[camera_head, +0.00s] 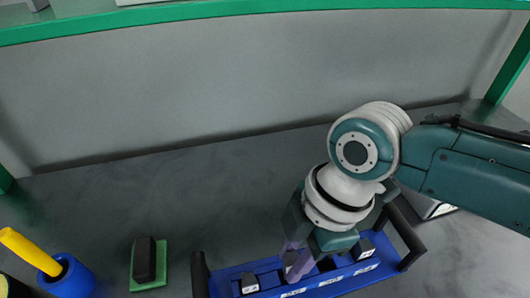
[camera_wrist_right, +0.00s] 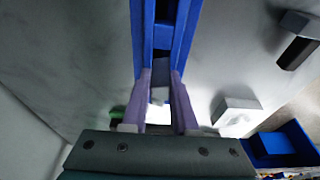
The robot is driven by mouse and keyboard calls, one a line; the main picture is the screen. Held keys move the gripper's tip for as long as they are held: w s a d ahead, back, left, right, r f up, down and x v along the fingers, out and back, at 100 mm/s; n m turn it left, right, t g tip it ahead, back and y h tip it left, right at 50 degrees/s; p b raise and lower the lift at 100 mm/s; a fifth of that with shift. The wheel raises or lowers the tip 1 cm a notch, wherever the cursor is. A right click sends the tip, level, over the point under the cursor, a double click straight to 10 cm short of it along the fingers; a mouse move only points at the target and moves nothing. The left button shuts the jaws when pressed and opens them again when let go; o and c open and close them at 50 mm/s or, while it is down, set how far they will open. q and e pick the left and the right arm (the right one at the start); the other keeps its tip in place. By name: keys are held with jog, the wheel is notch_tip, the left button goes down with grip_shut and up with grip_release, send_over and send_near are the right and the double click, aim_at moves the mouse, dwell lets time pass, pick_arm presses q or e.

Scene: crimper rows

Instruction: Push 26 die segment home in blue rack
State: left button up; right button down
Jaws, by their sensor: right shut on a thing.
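The blue rack (camera_head: 330,275) lies at the bottom of the head view, with a dark upright end piece at each end. My right gripper (camera_head: 296,262) reaches down into it, its purple fingers shut on a grey die segment (camera_head: 301,267). In the right wrist view the same segment (camera_wrist_right: 160,95) sits between the two purple fingers (camera_wrist_right: 164,108), with the blue rack (camera_wrist_right: 149,35) running away beyond. I cannot tell how deep the segment sits. Other dark segments stand in the rack, one to the left (camera_head: 249,283) and one to the right (camera_head: 366,249). My left gripper is not in view.
A dark block on a green base (camera_head: 162,265) stands left of the rack. A blue cup (camera_head: 72,278) with a yellow handle (camera_head: 28,250) is further left. A green beam (camera_head: 200,12) crosses the top above the grey back wall.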

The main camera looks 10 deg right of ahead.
jog(key=shift+d+b+x, duration=0.15)
jog(key=shift+b+x, duration=0.4)
jog(key=shift+x, duration=0.05)
jog(key=shift+d+b+x, duration=0.15)
jog(key=shift+b+x, duration=0.4)
jog(key=shift+x, duration=0.05)
jog(key=c, duration=0.6)
grip_release()
jog(key=shift+f, duration=0.1)
jog(key=p+v, duration=0.2)
jog(key=v, duration=0.8)
jog(key=shift+w, duration=0.1)
